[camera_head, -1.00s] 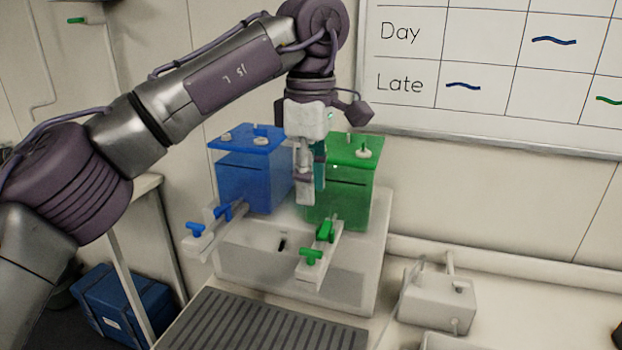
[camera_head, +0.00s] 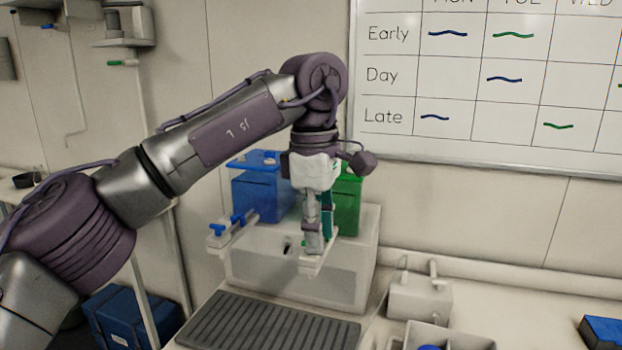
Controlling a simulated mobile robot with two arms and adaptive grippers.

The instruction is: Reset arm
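My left arm comes in from the left and bends down at the wrist. My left gripper (camera_head: 314,246) points down in front of the green tank (camera_head: 347,203), over the arm of the green tap. The gripper hides most of that tap, and I cannot tell whether its fingers touch it or how wide they stand. The blue tank (camera_head: 262,196) stands to the left, with a blue tap (camera_head: 237,220) in front. My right gripper is not in view.
The tanks stand on a pale box (camera_head: 300,276). A dark ribbed mat (camera_head: 268,328) lies in front. A small grey device (camera_head: 420,298) stands to the right, and a blue box (camera_head: 602,332) lies at the far right. A whiteboard chart (camera_head: 490,90) hangs behind.

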